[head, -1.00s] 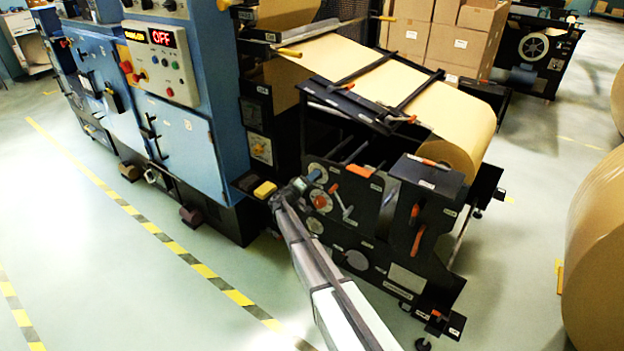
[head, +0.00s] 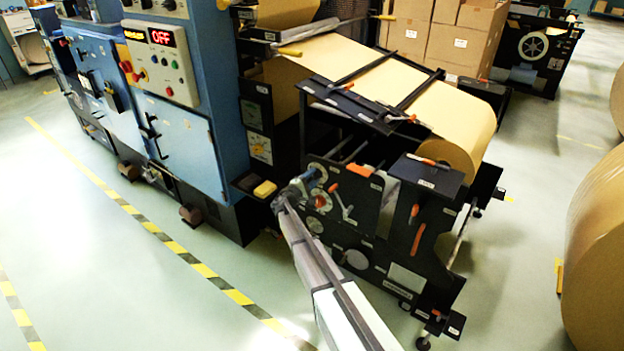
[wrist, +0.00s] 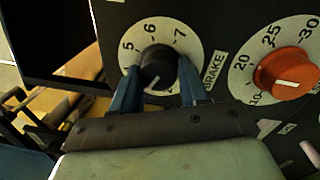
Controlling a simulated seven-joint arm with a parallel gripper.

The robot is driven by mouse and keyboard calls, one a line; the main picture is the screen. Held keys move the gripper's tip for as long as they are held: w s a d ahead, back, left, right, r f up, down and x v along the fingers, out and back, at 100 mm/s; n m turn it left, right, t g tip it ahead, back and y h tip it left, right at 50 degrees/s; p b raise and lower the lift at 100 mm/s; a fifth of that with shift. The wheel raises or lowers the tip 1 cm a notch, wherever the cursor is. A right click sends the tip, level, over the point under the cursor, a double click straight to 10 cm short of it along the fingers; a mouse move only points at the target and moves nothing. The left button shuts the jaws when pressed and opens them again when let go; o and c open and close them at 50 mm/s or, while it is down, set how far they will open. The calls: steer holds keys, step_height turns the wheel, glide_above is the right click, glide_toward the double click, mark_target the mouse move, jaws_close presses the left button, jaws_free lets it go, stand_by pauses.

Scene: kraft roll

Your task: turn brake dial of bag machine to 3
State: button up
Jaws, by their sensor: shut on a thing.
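The brake dial's black knob (wrist: 157,70) sits on a round white scale (wrist: 163,35) beside the word BRAKE in the wrist view. The figures 5, 6 and 7 show along the top of the scale. The knob's white mark points down and to the left; the figure it points at is hidden behind my gripper. My gripper (wrist: 160,82) has its blue fingers on either side of the knob and is shut on it. In the head view my gripper (head: 305,185) is at the upper left of the black unwind stand (head: 345,235) and covers the dial.
An orange knob (wrist: 288,72) with its own scale is close to the right of the brake dial. The blue machine (head: 215,100), its display reading OFF, stands to the left. A kraft roll (head: 465,145) lies behind the stand. Open floor lies in front.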

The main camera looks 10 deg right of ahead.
steer(key=shift+n, duration=0.5)
steer(key=o, duration=1)
steer(key=shift+o, duration=0.2)
steer(key=v, duration=1.3)
steer(key=shift+s+a, duration=0.25)
steer(key=shift+s, duration=0.05)
